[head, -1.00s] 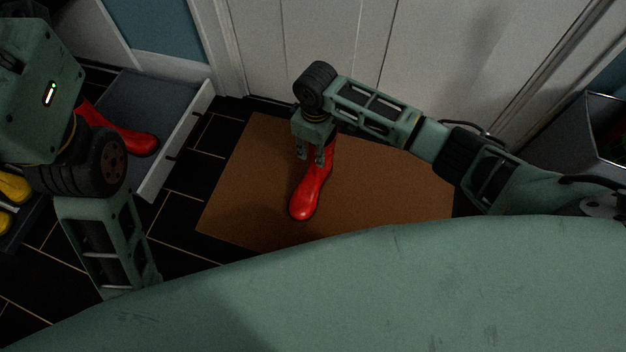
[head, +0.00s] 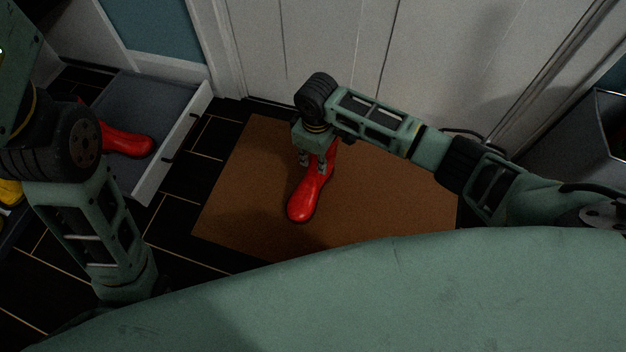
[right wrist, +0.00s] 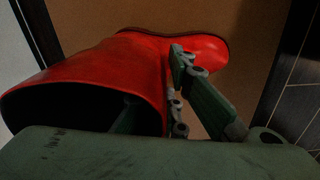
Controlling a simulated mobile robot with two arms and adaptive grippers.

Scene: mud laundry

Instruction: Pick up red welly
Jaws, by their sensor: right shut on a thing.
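A red welly (head: 305,199) is on the brown doormat (head: 395,205) in the head view, its toe pointing toward me. My right gripper (head: 316,160) is over its top and shut on the shaft wall. In the right wrist view the welly (right wrist: 108,72) fills the left, with its dark opening facing the camera; one finger is inside the opening and the other (right wrist: 178,80) is outside the shaft. I cannot tell whether the sole touches the mat. A second red welly (head: 128,143) lies on the grey tray at the left. My left arm shows at the left, but its gripper is out of view.
The grey tray (head: 158,95) has a white raised side (head: 172,150). Yellow boots (head: 10,192) are at the far left edge. A white door (head: 310,50) stands behind the mat. A grey bin (head: 575,140) is at the right. Dark tiled floor is clear between tray and mat.

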